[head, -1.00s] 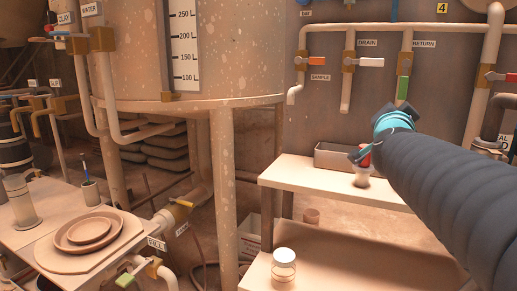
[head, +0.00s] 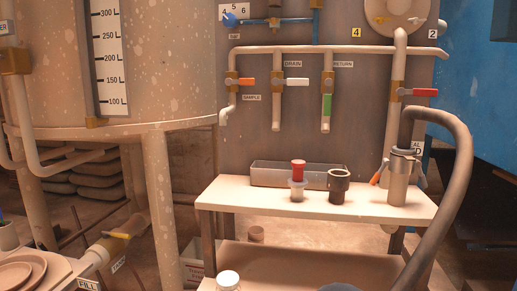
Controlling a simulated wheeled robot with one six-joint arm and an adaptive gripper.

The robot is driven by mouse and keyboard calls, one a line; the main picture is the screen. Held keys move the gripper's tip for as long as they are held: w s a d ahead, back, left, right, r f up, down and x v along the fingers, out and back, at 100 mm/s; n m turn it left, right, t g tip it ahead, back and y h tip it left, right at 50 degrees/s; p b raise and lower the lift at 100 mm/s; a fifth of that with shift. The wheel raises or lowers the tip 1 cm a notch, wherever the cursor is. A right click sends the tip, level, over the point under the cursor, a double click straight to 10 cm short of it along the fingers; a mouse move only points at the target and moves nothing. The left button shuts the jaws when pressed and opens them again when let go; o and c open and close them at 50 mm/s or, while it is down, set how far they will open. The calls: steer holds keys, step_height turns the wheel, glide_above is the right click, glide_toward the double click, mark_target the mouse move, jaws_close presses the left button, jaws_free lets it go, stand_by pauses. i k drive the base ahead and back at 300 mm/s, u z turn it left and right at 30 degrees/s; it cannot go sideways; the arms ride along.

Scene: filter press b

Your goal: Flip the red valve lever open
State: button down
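The red valve lever (head: 419,92) is at the right of the wall panel. It sticks out sideways to the right, across its upright beige pipe (head: 394,130), from a brass valve body (head: 397,93). Nothing covers it. My gripper is not in view now, so its place relative to the lever does not show.
Orange (head: 247,82) and white (head: 297,82) levers lie crosswise; a green lever (head: 327,105) hangs along its pipe. Below, a bench (head: 250,199) holds a grey tray (head: 262,174), a red-topped bottle (head: 297,183), a dark cup (head: 338,187) and a metal canister (head: 398,180). A thick hose (head: 464,180) curves at right.

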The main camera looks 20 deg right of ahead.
mark_target(401, 92)
steer(key=z, duration=1.35)
